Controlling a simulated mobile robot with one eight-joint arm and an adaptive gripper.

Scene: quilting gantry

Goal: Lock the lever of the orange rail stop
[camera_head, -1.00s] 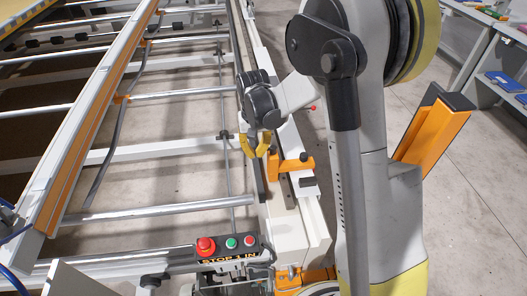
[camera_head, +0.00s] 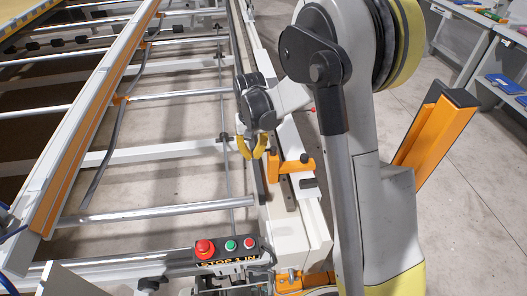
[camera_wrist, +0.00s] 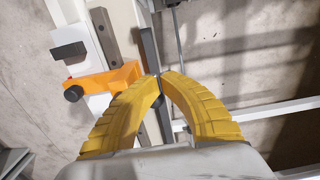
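The orange rail stop (camera_head: 290,166) sits on the pale side rail, right of and a little below my gripper in the head view. In the wrist view the stop (camera_wrist: 106,82) lies left of the fingers, with a black round knob at its end; its right end meets the left finger's outline. My gripper (camera_head: 252,155) has yellow ribbed fingers pointing down. In the wrist view its fingertips (camera_wrist: 162,75) come together. A dark grey bar (camera_wrist: 149,48) runs behind or between the tips; I cannot tell whether it is the lever or is touched.
A control box (camera_head: 228,250) with a red button and smaller buttons is at the front. Another orange part (camera_head: 300,281) sits low beside it. Metal cross tubes (camera_head: 160,215) span the frame at left. An orange post (camera_head: 436,130) stands on the right.

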